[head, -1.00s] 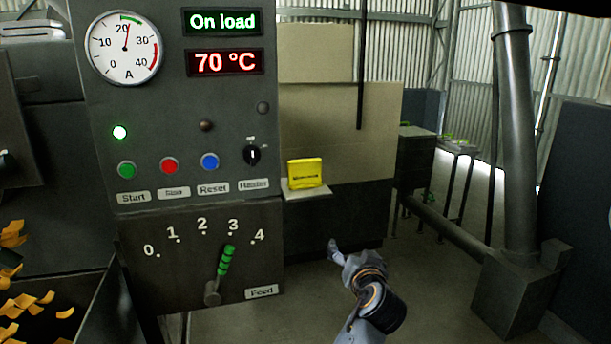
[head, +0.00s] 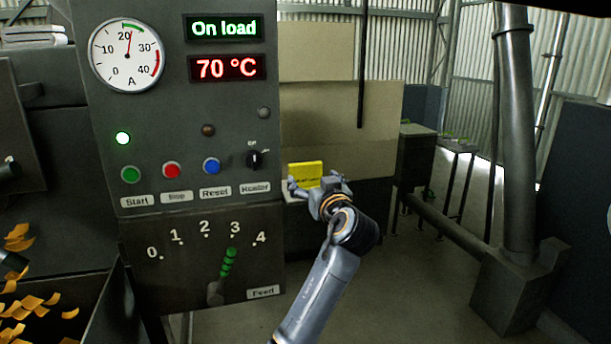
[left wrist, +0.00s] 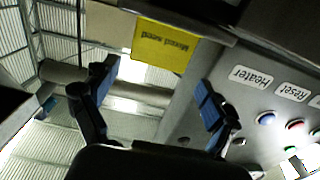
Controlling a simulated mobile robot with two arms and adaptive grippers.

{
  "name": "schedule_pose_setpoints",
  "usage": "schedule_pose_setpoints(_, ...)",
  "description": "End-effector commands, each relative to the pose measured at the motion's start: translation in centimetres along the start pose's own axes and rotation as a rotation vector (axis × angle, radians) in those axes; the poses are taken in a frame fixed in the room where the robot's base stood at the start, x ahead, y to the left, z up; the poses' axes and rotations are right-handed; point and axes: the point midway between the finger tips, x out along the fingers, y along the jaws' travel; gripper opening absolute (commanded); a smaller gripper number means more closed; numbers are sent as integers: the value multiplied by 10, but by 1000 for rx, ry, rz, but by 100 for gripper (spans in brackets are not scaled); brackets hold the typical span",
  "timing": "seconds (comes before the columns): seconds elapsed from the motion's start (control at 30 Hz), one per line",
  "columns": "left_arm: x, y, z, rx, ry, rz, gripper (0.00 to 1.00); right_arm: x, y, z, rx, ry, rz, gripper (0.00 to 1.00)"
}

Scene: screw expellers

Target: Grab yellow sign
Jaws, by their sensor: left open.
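The yellow sign (head: 306,171) stands upright on a small pale shelf at the right side of the control cabinet. My left gripper (head: 313,183) is open in front of it and hides its lower part and most of the shelf. In the left wrist view the sign (left wrist: 165,45) appears upside down, with the words "Mixed seed". It lies beyond the open left fingers (left wrist: 157,88), roughly between their directions, with nothing held. I cannot see any contact between fingers and sign. My right gripper is not in view.
The grey control cabinet (head: 185,105) with buttons and a heater knob (head: 254,160) stands close left of the sign. A green feed lever (head: 228,262) is below. A beige panel (head: 375,130) is behind the sign. Open floor (head: 410,290) lies right of my arm.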

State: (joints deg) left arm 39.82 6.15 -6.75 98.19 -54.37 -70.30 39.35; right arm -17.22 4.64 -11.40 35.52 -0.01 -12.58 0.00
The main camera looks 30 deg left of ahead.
Motion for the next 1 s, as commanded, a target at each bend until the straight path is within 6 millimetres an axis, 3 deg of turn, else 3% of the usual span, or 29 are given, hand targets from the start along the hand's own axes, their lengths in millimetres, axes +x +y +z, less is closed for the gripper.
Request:
schedule_pose_setpoints(0.13,23,-1,-3,5,0,-4,86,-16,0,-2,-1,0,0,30)
schedule_pose_setpoints(0.3,44,0,0,3,0,-2,86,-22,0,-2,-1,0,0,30)
schedule_pose_setpoints(0.57,48,1,2,1,0,0,86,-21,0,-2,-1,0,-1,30)
schedule_pose_setpoints(0.6,48,1,2,1,0,0,84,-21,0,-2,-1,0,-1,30)
schedule_pose_setpoints(0.73,48,1,2,1,0,0,58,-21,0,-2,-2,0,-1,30)
schedule_pose_setpoints(1.0,48,0,2,1,0,0,58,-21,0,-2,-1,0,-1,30)
